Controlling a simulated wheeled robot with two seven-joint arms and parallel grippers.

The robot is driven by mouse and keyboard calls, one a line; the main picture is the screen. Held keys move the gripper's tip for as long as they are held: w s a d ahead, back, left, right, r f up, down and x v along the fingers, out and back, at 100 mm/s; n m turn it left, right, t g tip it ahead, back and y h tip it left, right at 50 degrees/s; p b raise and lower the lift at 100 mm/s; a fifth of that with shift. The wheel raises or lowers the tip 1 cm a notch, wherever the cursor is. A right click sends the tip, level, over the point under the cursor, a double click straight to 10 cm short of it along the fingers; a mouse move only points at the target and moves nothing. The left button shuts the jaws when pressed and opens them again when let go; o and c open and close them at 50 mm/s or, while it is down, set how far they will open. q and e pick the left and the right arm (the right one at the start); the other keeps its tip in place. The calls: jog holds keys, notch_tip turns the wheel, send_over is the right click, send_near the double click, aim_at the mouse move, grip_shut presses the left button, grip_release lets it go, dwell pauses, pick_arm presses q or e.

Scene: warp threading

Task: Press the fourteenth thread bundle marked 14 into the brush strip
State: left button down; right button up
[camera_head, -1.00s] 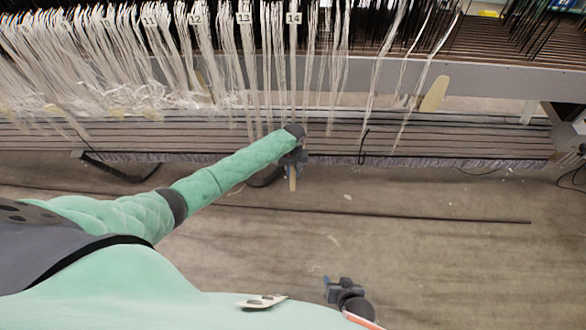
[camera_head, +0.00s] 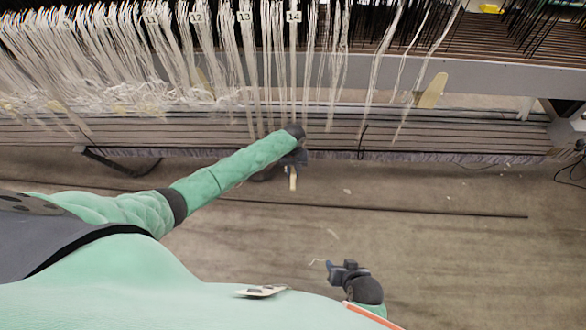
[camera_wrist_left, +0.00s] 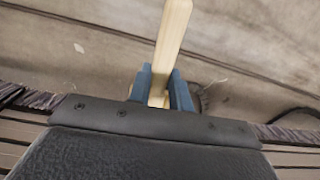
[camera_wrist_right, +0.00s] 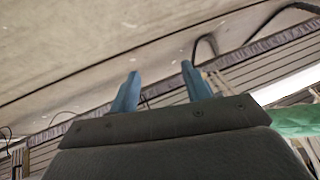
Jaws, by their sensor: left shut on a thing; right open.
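The thread bundle marked 14 (camera_head: 293,60) hangs down from the loom in the head view, its white threads reaching to the slatted brush strip (camera_head: 430,140). My left gripper (camera_head: 294,165) is at the strip's front edge, just below bundle 14. It is shut on a pale wooden stick (camera_wrist_left: 172,40), which shows clearly in the left wrist view and points away from the fingers. Where the threads end behind my left wrist is hidden. My right gripper (camera_head: 335,270) is low in the head view, away from the loom. In the right wrist view its fingers (camera_wrist_right: 158,92) are apart and empty.
Bundles with lower numbers, such as 13 (camera_head: 246,60), hang densely on the left. Several loose thread strands hang right of bundle 14. A wooden paddle (camera_head: 432,90) stands at the beam. A dark bar (camera_head: 400,211) lies on the open floor in front.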

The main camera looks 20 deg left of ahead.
aim_at(293, 183)
pick_arm(q)
jog(key=shift+s+d, duration=0.1)
jog(key=shift+s, duration=0.15)
jog(key=shift+s+d+p, duration=0.2)
jog(key=shift+s+p, duration=0.45)
jog(key=shift+p, duration=0.2)
jog(key=shift+s, duration=0.25)
jog(key=shift+s+d+p, duration=0.1)
jog(key=shift+s+p, duration=0.05)
jog(key=shift+p, duration=0.25)
jog(key=shift+s, duration=0.2)
jog(key=shift+s+d+r+p, duration=0.1)
jog(key=shift+s+d+p, duration=0.1)
jog(key=shift+s+p, duration=0.4)
jog(key=shift+s+d+p, duration=0.15)
jog(key=shift+s+p, duration=0.4)
jog(key=shift+p, duration=0.1)
jog(key=shift+s+d, duration=0.1)
jog(key=shift+s, duration=0.25)
pick_arm(e)
jog(key=s+d+r+g, duration=0.1)
jog(key=d+r, duration=0.1)
jog(key=r, duration=0.7)
jog(key=s+d+r+g, duration=0.1)
jog(key=s+r, duration=0.1)
jog(key=r, duration=0.8)
jog(key=shift+d+h, duration=0.35)
jog(key=shift+h, duration=0.05)
